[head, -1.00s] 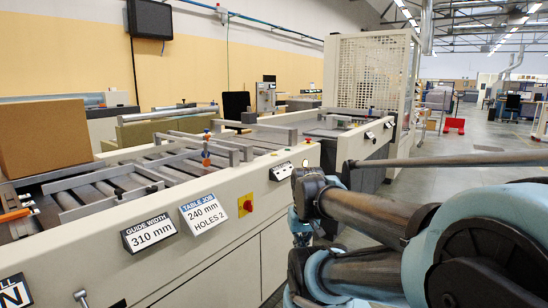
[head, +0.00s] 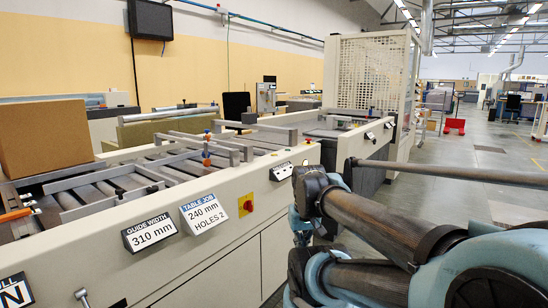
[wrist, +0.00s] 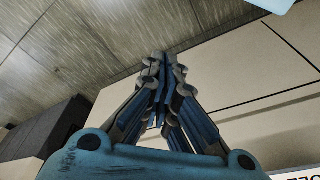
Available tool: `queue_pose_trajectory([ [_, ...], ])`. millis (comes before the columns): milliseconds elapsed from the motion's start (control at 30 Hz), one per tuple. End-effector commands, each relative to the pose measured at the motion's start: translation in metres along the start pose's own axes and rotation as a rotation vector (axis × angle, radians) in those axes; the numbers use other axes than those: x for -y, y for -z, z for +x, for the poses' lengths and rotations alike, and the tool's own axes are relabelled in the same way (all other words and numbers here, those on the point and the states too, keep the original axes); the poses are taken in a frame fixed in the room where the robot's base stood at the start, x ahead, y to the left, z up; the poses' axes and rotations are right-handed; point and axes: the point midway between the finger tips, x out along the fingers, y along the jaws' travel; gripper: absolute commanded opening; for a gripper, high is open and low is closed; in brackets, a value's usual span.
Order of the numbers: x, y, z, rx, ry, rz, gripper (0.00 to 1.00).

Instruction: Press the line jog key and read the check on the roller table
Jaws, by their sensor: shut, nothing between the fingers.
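The roller table (head: 110,185) runs along the left of the head view, with grey rollers and guide bars. On its cream front are a sign reading GUIDE WIDTH 310 mm (head: 149,233) and a sign reading TABLE JOB 240 mm HOLES 2 (head: 203,213). A red knob on a yellow plate (head: 246,205) and a small dark-framed plate (head: 281,171) sit farther along; I cannot tell which control is the line jog key. My gripper (wrist: 161,62) is shut and empty in the wrist view, apart from the cream panel (wrist: 235,75).
A brown carton (head: 45,138) stands on the near end of the table. A white mesh guard (head: 366,75) rises at the far end. A grey bar (head: 450,173) crosses the right side. Open floor (head: 480,145) lies to the right.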

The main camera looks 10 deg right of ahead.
Motion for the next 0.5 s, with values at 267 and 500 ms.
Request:
queue_pose_trajectory([
  [267,-0.004,0.066,-0.037,-0.065,-0.013,-0.074,0.00],
  [500,-0.007,0.137,-0.070,-0.137,-0.034,-0.158,0.00],
])
